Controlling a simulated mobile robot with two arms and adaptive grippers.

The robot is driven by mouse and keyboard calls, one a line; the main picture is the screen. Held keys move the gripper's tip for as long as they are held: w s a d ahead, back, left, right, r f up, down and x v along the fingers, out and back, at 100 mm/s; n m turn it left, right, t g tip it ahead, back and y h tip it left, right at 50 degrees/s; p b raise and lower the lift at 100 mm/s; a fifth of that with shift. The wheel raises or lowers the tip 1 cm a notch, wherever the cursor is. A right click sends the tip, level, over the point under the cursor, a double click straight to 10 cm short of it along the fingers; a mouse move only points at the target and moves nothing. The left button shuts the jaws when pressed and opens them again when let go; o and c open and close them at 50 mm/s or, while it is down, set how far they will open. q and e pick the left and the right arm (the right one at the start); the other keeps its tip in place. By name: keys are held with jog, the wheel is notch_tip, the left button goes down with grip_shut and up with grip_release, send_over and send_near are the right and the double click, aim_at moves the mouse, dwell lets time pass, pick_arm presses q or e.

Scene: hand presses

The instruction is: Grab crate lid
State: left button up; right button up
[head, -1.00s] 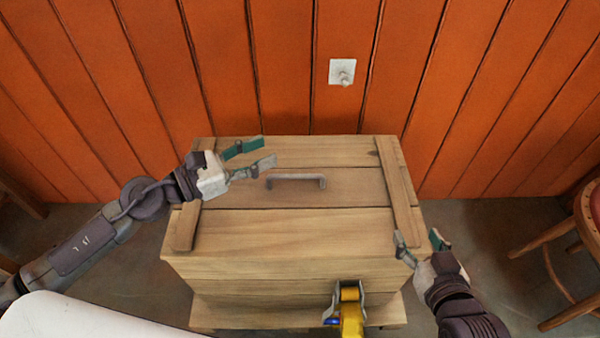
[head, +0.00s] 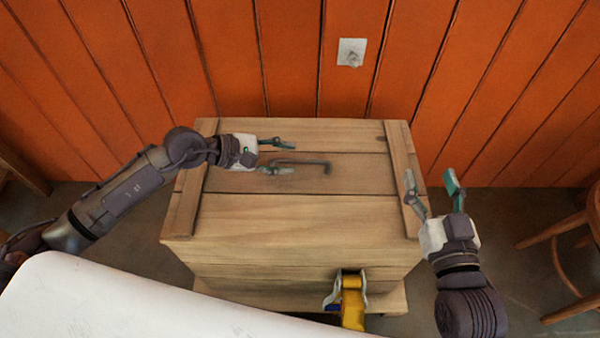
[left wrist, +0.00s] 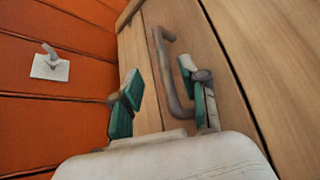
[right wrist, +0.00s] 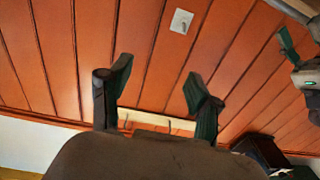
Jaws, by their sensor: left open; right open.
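The wooden crate stands against the orange wall with its plank lid (head: 300,215) shut. A metal bar handle (head: 312,162) sits on the middle plank of the lid; it also shows in the left wrist view (left wrist: 172,75). My left gripper (head: 285,157) is open over the lid at the handle's left end. In the left wrist view its fingers (left wrist: 160,88) are spread, with the handle's bar showing between them, near the right finger. My right gripper (head: 432,188) is open and empty beside the lid's right edge. In the right wrist view its fingers (right wrist: 155,90) point towards the wall.
A yellow object (head: 352,300) with a metal part is at the crate's front, low down. A white wall fixture (head: 351,52) is above the crate. A wooden chair (head: 570,240) stands at the right. A white surface (head: 130,305) fills the lower left.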

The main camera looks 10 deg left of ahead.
aim_at(295, 161)
pick_arm(q)
jog(key=b+x, duration=0.1)
jog(key=x, duration=0.2)
jog(key=shift+d+f, duration=0.25)
jog(key=shift+f, duration=0.2)
jog(key=shift+w+d+f, duration=0.3)
jog(key=shift+d, duration=0.1)
grip_shut()
pick_arm(e)
jog(key=r+t, duration=0.2)
jog(key=r, duration=0.1)
jog(key=r+t+y, duration=0.1)
jog(key=shift+s+a+r, duration=0.2)
jog(key=shift+a+r, duration=0.1)
jog(key=shift+r, duration=0.1)
pick_arm(q)
jog(key=shift+w+r, duration=0.1)
jog(key=shift+r, duration=0.15)
